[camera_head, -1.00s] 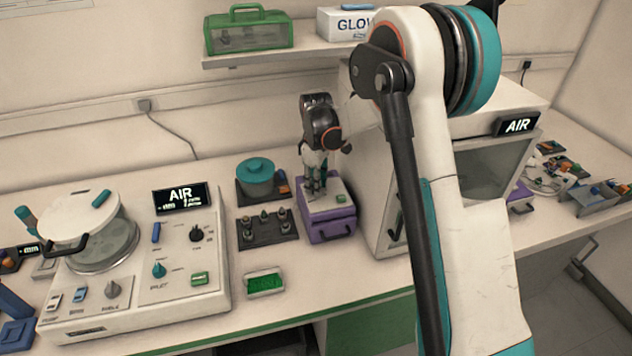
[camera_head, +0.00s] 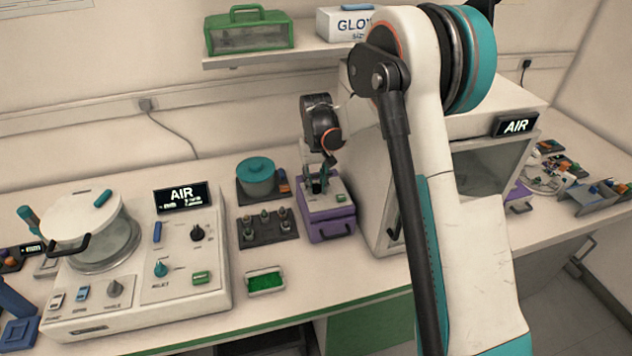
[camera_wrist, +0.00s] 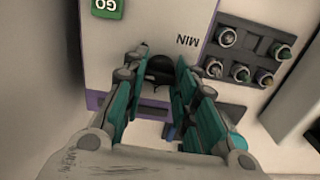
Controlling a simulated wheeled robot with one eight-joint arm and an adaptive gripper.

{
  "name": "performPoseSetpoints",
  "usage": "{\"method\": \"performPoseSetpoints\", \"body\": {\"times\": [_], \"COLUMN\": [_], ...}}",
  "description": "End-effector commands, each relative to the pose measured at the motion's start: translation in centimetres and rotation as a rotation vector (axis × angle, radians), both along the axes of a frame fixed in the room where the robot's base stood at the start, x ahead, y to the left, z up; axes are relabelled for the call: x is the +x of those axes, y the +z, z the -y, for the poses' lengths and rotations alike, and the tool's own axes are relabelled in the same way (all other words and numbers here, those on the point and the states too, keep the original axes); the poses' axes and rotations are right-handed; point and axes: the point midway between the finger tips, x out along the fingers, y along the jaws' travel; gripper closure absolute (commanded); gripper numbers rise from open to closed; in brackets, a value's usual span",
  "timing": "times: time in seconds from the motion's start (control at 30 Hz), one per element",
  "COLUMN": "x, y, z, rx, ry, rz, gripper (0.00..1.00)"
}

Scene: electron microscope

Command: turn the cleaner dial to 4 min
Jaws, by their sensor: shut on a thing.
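The cleaner is a small purple box (camera_head: 329,229) with a pale top, standing on the bench left of the big white cabinet. A green button (camera_head: 341,197) is on its top; in the wrist view the button (camera_wrist: 108,8) reads "GO". The black dial (camera_wrist: 160,68) is on the pale top, beside the upside-down word "MIN". My gripper (camera_wrist: 161,82) points down at the cleaner with its teal fingers shut on the dial. The dial's pointer and minute marks cannot be read.
The rack with several small stubs (camera_head: 267,228) stands left of the cleaner, and a teal-lidded pot (camera_head: 256,176) stands behind it. The white cabinet (camera_head: 372,190) rises close on the right. A green-filled tray (camera_head: 265,283) lies in front, with bare bench around it.

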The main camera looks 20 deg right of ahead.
Motion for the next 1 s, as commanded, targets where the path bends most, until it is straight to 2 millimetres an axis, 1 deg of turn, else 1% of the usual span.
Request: {"method": "performPoseSetpoints", "body": {"times": [0.3,0.6,0.8,1.0], "x": [0.06,0.07,0.07,0.07], "y": [0.04,0.03,0.03,0.03], "z": [0.0,0.0,0.0,0.0], "rx": [0.0,0.001,0.001,0.001], "ry": [-0.298,-0.549,-0.667,-0.736], "rz": [0.002,0.002,0.002,0.002], "gripper": [0.97,0.97,0.97,0.97]}}
